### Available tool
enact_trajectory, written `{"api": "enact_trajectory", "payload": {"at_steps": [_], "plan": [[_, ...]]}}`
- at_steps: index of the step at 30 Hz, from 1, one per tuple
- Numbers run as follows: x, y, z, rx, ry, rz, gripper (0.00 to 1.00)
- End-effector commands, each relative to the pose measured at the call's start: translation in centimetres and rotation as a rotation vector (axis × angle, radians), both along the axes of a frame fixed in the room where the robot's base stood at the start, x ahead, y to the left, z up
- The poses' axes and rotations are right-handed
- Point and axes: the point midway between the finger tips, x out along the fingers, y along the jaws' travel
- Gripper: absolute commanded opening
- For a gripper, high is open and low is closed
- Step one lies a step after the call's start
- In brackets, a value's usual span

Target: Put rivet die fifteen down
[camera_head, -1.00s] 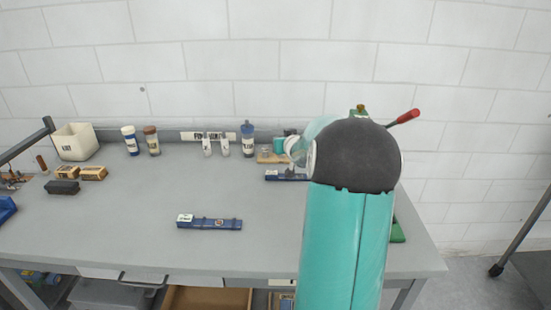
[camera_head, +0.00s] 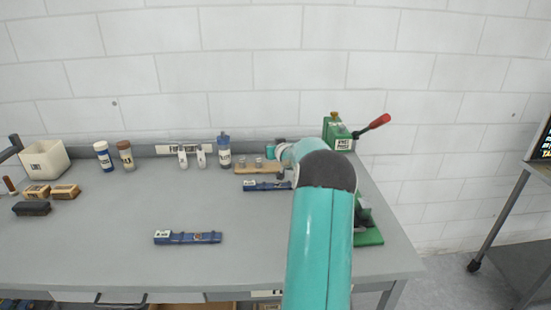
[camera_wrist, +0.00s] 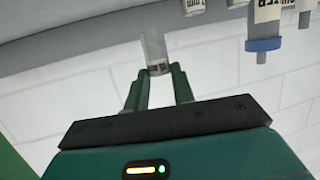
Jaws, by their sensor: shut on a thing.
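My gripper (camera_wrist: 160,72) is shut on a small pale, shiny cylinder (camera_wrist: 155,48), apparently rivet die fifteen, in the wrist view. The cylinder sticks out beyond the two green fingertips. Its number cannot be read. In the head view my own arm hides the fingertips and the held die. A wooden block (camera_head: 246,168) with small metal pieces on it stands at the back of the table, just left of my wrist. A blue holder (camera_head: 262,186) lies in front of it, and another blue holder (camera_head: 188,238) lies nearer the middle.
A green press (camera_head: 338,134) with a red handle stands behind my arm at the table's right. Bottles (camera_head: 104,156) and a white bin (camera_head: 45,160) line the back left. Brown and black blocks (camera_head: 32,208) lie at left. The grey tabletop (camera_head: 110,225) is clear between.

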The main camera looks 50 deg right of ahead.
Motion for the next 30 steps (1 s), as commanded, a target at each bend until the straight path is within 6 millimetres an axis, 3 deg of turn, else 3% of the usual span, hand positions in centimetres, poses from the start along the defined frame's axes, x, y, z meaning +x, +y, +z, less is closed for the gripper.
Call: {"api": "enact_trajectory", "payload": {"at_steps": [4,10,15,27,28,30], "plan": [[1.0,-1.3,-1.8,-0.001,-0.001,-0.001,0.00],[1.6,-2.0,-3.0,-0.002,-0.001,0.000,0.00],[1.6,-1.9,-5.5,-0.001,0.000,0.001,0.00],[1.5,-2.0,-6.2,-0.002,-0.001,-0.001,0.00],[1.5,-2.0,-6.3,-0.002,0.000,-0.001,0.29],[1.5,-2.0,-6.3,-0.002,0.000,-0.001,0.42]]}}
